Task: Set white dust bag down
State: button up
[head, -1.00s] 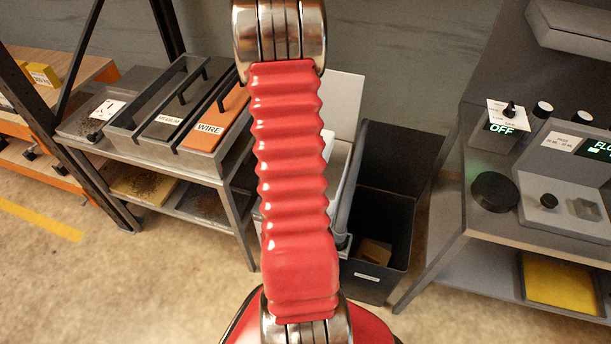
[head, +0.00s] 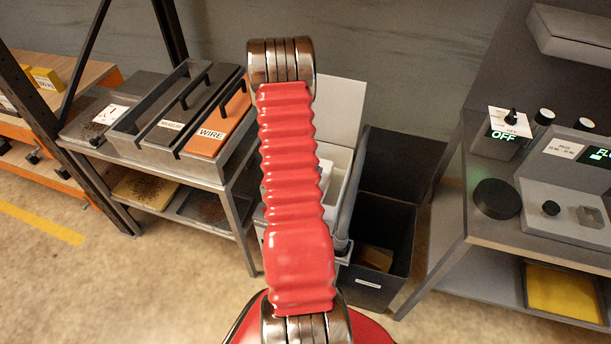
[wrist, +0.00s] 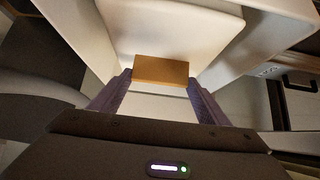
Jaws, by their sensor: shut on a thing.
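In the wrist view my gripper (wrist: 160,82) has its purple fingers shut on a tan card-like piece (wrist: 160,70). A pale white body (wrist: 185,30) extends beyond this piece; it looks like the white dust bag, with the tan piece as its collar. Pale walls rise on both sides of it. In the head view my red arm hides the gripper. A white open-topped container (head: 350,165) with a raised lid (head: 340,105) stands behind the arm, partly covered by it.
A dark open bin (head: 383,230) with a tan item (head: 376,257) stands right of the container. A grey bench (head: 480,225) with a control panel is at right. A rack (head: 185,170) with a WIRE-labelled tray box (head: 218,125) is at left. Floor is clear in front.

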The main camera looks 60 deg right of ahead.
jog(key=shift+f, duration=2)
jog(key=o, duration=1.4)
jog(key=shift+f, duration=0.1)
jog(key=shift+v, duration=6.1)
